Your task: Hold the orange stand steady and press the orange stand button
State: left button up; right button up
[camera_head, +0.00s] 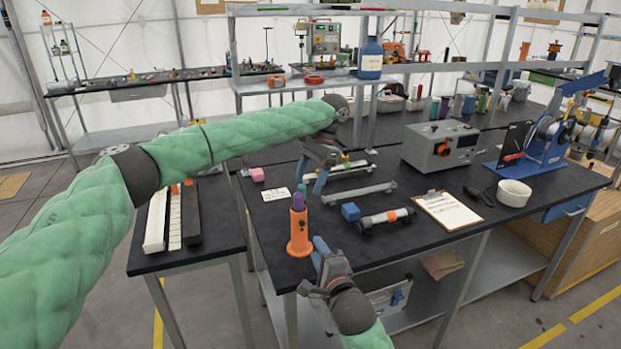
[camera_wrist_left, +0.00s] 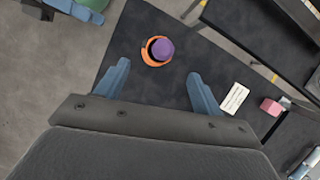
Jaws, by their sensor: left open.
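The orange stand (camera_head: 299,236) stands upright near the front left corner of the dark table, with a purple cylinder (camera_head: 298,203) in its top. In the left wrist view the purple top (camera_wrist_left: 163,47) sits inside the orange rim (camera_wrist_left: 147,55), ahead of the fingertips. My left gripper (camera_head: 310,184) is open and empty, above and behind the stand, its fingers pointing down; it also shows in the left wrist view (camera_wrist_left: 158,68). My right gripper (camera_head: 324,244) is just right of the stand; its finger gap is unclear. I cannot make out a separate button.
A blue block (camera_head: 350,211), a grey rod-like part (camera_head: 386,218), a clipboard (camera_head: 447,210) and a white card (camera_head: 276,194) lie right of and behind the stand. A pink block (camera_head: 257,175) is at the table's left edge. A lower side table (camera_head: 218,228) holds long bars.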

aim_at(301, 203)
pick_arm(q)
jog(key=shift+x, duration=3.85)
jog(key=shift+c, duration=0.5)
jog(key=c, duration=1.1)
pick_arm(e)
grip_shut()
